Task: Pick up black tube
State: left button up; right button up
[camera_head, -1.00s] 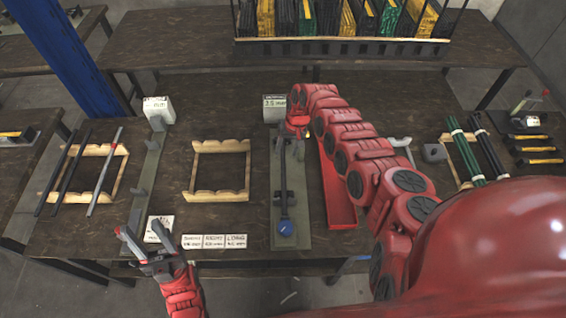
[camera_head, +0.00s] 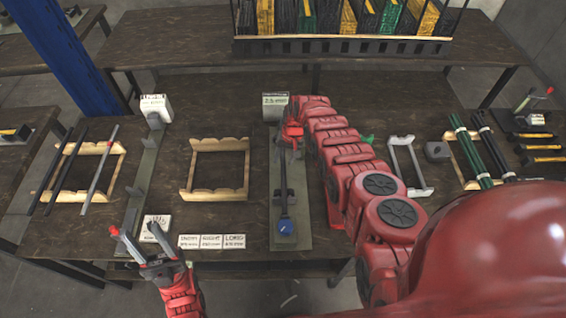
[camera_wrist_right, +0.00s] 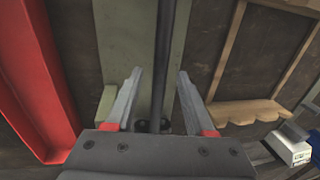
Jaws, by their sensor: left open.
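A long black tube or rod (camera_head: 284,180) lies along the grey-green press plate (camera_head: 305,225), above the blue ball knob (camera_head: 285,227). In the right wrist view the black tube (camera_wrist_right: 171,45) runs between the two fingers. My right gripper (camera_head: 291,128) is over the plate's far end; in its wrist view (camera_wrist_right: 158,85) the fingers are spread, with gaps to the tube on both sides. My left gripper (camera_head: 134,230) is open and empty at the table's front left. Black tubes (camera_head: 65,170) also lie on the left wooden rack, and others (camera_head: 492,145) at the right.
A red tray (camera_head: 335,205) lies right of the press plate, partly behind my right arm. An empty wooden rack (camera_head: 188,190) stands to its left. A second press (camera_head: 145,170), label cards (camera_head: 212,241) and a grey pipe (camera_head: 100,162) are further left. A loaded bin (camera_head: 340,46) stands behind.

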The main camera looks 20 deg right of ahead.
grip_shut()
jog(key=shift+r, duration=0.1)
